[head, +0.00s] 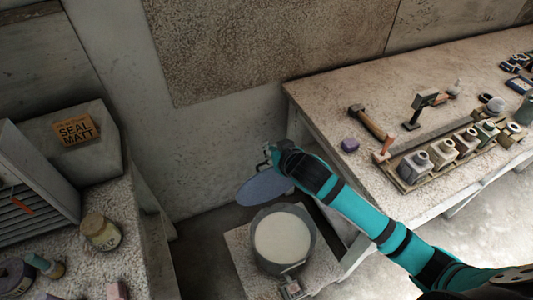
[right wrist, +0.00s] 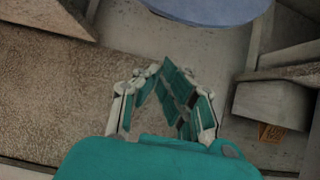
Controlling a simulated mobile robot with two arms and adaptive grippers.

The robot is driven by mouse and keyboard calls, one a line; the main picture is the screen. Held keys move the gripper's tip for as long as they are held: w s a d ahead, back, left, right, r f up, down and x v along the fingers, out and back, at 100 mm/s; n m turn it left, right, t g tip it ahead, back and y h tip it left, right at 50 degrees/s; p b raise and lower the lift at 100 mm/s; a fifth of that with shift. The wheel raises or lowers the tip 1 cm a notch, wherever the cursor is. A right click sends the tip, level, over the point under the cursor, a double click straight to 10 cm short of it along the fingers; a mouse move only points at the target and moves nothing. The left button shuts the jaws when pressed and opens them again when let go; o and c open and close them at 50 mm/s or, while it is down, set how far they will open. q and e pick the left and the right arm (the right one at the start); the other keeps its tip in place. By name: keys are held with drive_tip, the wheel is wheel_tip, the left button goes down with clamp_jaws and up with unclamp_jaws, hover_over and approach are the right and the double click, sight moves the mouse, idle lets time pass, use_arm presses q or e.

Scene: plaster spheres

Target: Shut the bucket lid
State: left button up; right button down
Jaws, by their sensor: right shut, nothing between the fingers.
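The bucket (head: 312,237) stands low between the two worktops, with its round mouth open and pale material (head: 282,237) inside. Its blue-grey lid (head: 262,187) is raised at the far side of the mouth, clear of the opening. In the right wrist view the lid (right wrist: 212,8) shows at the top edge, partly cut off. My right gripper (head: 266,153) is just beyond the lid's far edge in the head view. Its fingers (right wrist: 163,75) are shut and empty, apart from the lid in the wrist view. My left gripper is not in view.
A small metal piece (head: 292,287) is at the bucket's near side. The right bench (head: 330,95) holds a hammer (head: 370,123), a purple block (head: 350,145) and a rack of jars (head: 413,167).

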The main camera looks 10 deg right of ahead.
drive_tip(key=p+x, duration=0.1)
drive_tip(key=x, duration=0.9)
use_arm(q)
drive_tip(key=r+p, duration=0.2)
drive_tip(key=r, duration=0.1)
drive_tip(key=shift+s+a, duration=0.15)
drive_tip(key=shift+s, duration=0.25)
use_arm(e)
drive_tip(key=s, duration=0.2)
drive_tip(key=s+f, duration=0.1)
drive_tip(key=shift+s+d, duration=0.35)
drive_tip(key=shift+s, duration=0.05)
